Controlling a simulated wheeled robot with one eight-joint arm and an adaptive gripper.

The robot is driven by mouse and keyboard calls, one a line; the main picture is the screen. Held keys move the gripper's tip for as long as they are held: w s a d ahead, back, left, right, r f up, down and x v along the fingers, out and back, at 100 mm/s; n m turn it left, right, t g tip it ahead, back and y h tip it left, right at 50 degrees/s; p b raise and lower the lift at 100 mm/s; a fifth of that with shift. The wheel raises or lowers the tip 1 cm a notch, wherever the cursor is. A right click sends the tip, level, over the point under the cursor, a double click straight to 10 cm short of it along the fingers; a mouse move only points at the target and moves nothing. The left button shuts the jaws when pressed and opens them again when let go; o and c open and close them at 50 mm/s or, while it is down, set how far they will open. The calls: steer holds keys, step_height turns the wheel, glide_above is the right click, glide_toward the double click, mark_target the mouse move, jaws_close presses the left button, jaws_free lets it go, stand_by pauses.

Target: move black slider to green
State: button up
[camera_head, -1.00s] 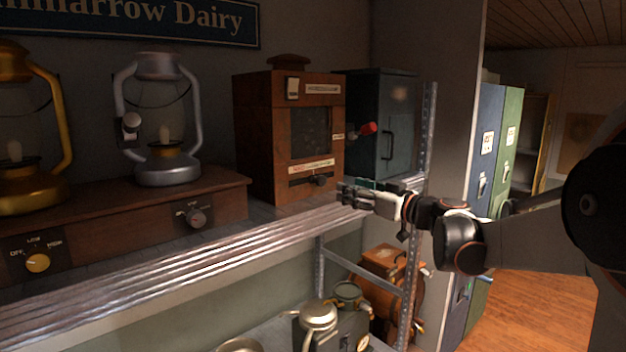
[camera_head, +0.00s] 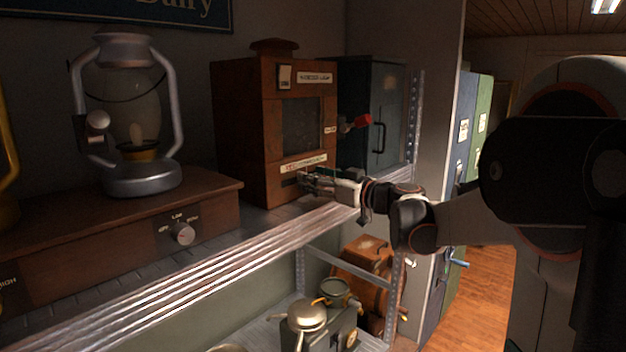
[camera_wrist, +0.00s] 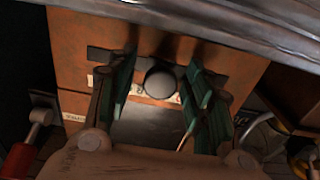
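The wooden cabinet (camera_head: 250,130) stands on the shelf with a pale label strip (camera_head: 303,163) low on its front; reddish lettering shows at the strip's left, but the words are too small to read. In the wrist view, the dark round slider knob (camera_wrist: 160,83) sits in a dark slot (camera_wrist: 103,54) across the cabinet front. My gripper (camera_head: 308,181) is at the slot and hides the knob in the head view. In the wrist view, my gripper (camera_wrist: 163,88) is open, with one green-padded finger on each side of the knob and small gaps between.
A red-knobbed lever (camera_head: 360,122) sticks out from the cabinet's right side. A dark metal box (camera_head: 388,120) stands to the right. A silver lantern (camera_head: 140,180) on a wooden base is to the left. The shelf's metal front edge (camera_head: 240,255) runs below my gripper.

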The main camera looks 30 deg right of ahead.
steer(key=shift+w, duration=0.1)
jaws_close()
steer(key=d, duration=0.1)
steer(key=w+d+b, duration=0.1)
steer(key=d, duration=0.1)
steer(key=d+b, duration=0.1)
steer(key=d, duration=0.1)
steer(key=shift+w+f, duration=0.1)
steer(key=shift+w, duration=0.3)
steer(key=shift+a, duration=0.15)
jaws_free()
steer(key=shift+o, duration=0.2)
steer(key=shift+d, duration=0.3)
steer(key=shift+a, duration=0.1)
steer(key=v, duration=1.2)
